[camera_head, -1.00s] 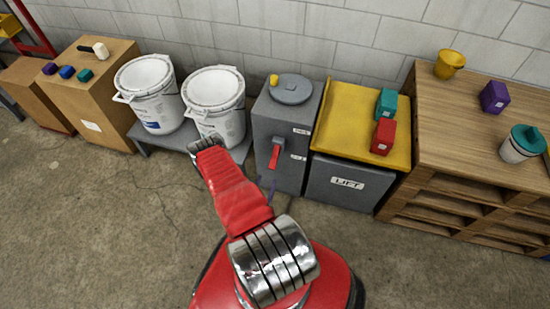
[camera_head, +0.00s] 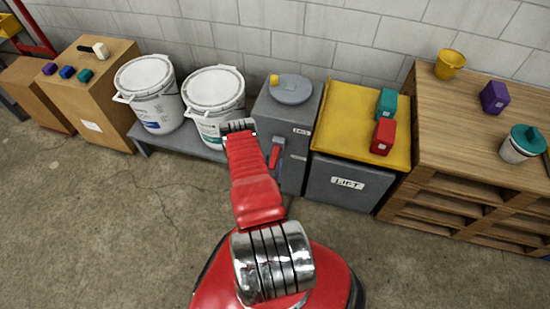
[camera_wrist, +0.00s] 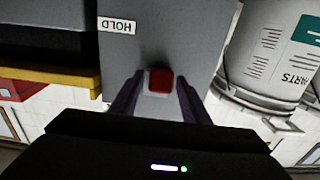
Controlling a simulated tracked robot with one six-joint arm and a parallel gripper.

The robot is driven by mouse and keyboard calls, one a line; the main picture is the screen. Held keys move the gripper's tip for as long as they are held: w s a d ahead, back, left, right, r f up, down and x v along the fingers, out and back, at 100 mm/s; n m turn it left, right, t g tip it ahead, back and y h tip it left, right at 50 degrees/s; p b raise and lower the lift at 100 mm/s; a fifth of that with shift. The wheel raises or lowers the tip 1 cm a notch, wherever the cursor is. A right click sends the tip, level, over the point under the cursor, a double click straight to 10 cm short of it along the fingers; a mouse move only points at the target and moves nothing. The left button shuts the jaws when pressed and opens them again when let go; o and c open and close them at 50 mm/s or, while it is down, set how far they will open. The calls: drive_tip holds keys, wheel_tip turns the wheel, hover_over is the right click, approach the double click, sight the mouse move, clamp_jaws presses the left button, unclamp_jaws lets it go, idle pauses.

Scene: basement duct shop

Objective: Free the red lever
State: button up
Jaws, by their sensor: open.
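The red lever (camera_head: 275,156) is on the front of a grey cabinet (camera_head: 293,118) near the middle of the head view. It hangs slanted, its lower end toward the left. In the wrist view the red lever (camera_wrist: 160,79) shows end-on as a small red block against the grey face, beside a HOLD label (camera_wrist: 117,25). My gripper (camera_head: 238,126) is in front of the cabinet's left side. In the wrist view my gripper (camera_wrist: 160,98) is open, with one dark finger on each side of the red block. I cannot tell whether the fingers reach around it.
Two white buckets (camera_head: 215,88) stand on a low grey bench left of the cabinet. Right of it is a grey LIFT box (camera_head: 350,183) with a yellow top bearing teal and red blocks. A wooden pallet stand (camera_head: 450,125) is farther right. The floor in front is clear.

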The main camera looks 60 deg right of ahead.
sight(275, 158)
drive_tip(key=shift+w+d, duration=0.15)
drive_tip(key=shift+d, duration=0.65)
drive_tip(key=shift+w+d, duration=0.1)
drive_tip(key=shift+d, duration=0.65)
drive_tip(key=shift+c, duration=0.7)
clamp_jaws()
